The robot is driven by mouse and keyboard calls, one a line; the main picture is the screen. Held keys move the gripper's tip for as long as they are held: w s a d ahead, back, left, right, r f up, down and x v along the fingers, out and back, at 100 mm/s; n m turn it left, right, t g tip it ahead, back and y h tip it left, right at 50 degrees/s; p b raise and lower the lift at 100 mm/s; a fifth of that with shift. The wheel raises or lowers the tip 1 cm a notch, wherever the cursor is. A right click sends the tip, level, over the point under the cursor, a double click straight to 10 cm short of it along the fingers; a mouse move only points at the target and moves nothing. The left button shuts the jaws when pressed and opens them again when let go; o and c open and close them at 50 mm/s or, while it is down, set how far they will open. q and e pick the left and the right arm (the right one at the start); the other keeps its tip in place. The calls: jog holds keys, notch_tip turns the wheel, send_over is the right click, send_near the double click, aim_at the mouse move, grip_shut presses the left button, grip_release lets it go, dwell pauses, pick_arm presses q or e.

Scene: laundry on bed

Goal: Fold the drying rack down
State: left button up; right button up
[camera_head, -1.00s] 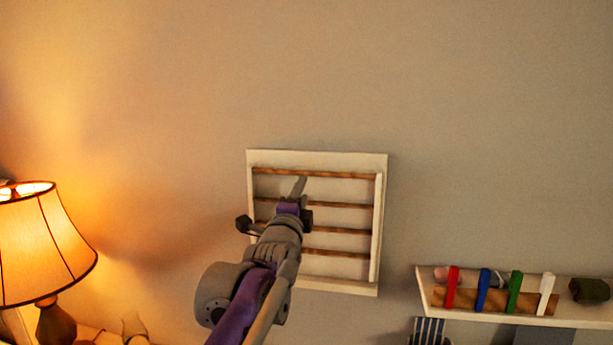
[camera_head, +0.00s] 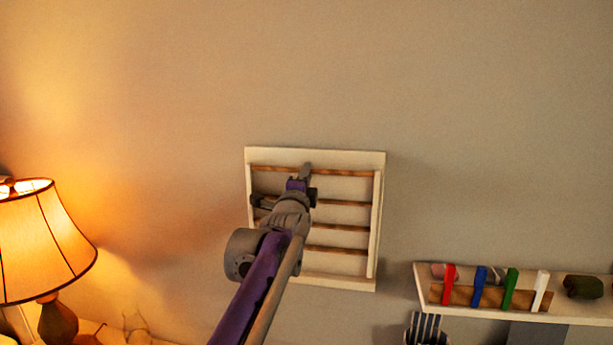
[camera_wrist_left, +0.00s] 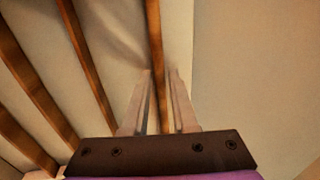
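The drying rack is a pale frame (camera_head: 315,157) with several brown wooden bars, upright against the wall in the head view. My left gripper (camera_head: 306,170) reaches up in front of it, with its tips at the top bar (camera_head: 345,174). In the left wrist view the gripper's two fingers (camera_wrist_left: 160,75) are parted, and the top bar (camera_wrist_left: 154,30) shows in the gap between them. I cannot tell whether the fingers touch the bar. My left arm hides part of the rack's lower left. My right gripper is not in view.
A lit lamp (camera_head: 45,240) stands at the left. A pale wall shelf (camera_head: 590,310) with red, blue, green and white pegs and a dark rolled cloth (camera_head: 582,287) is at the lower right. The wall above the rack is bare.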

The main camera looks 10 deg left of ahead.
pick_arm(q)
grip_shut()
dwell(1.1)
